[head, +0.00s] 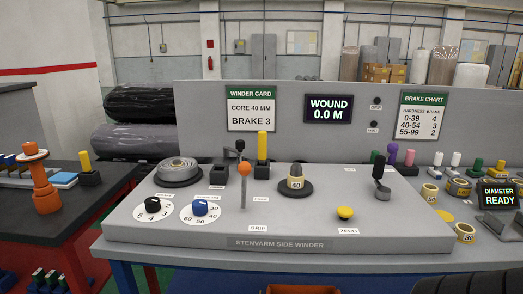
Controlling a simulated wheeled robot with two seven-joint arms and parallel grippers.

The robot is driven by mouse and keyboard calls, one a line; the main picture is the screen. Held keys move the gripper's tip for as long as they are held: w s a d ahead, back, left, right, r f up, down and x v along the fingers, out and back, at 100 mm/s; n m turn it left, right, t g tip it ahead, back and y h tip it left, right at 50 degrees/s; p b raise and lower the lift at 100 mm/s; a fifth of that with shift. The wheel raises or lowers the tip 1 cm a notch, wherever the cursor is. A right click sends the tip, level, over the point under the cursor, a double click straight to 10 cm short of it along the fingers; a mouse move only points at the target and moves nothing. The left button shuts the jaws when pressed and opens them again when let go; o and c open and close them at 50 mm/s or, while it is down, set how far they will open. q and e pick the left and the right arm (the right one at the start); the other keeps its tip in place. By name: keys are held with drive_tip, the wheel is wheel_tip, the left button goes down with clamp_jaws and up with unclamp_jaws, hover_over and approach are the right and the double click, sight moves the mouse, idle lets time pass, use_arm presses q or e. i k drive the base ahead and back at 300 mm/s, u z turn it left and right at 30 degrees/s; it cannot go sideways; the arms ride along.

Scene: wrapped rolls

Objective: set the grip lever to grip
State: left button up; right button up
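A lever with an orange ball knob (244,169) and a thin grey stem stands about upright on the sloped grey winder panel (320,215). Its foot is left of and between two small white labels. The nearer label reads GRIP (258,228); the farther one (261,198) is too small to read surely. I cannot tell for certain which setting the lever is in. Neither of my grippers is in view, and nothing touches the lever.
Behind the knob stand a black fitting (230,153) and a yellow post (262,146). The panel's front is clear.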

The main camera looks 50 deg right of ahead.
sight(244, 168)
drive_tip(key=z, duration=0.9)
drive_tip(key=i, duration=1)
drive_tip(key=z, duration=0.8)
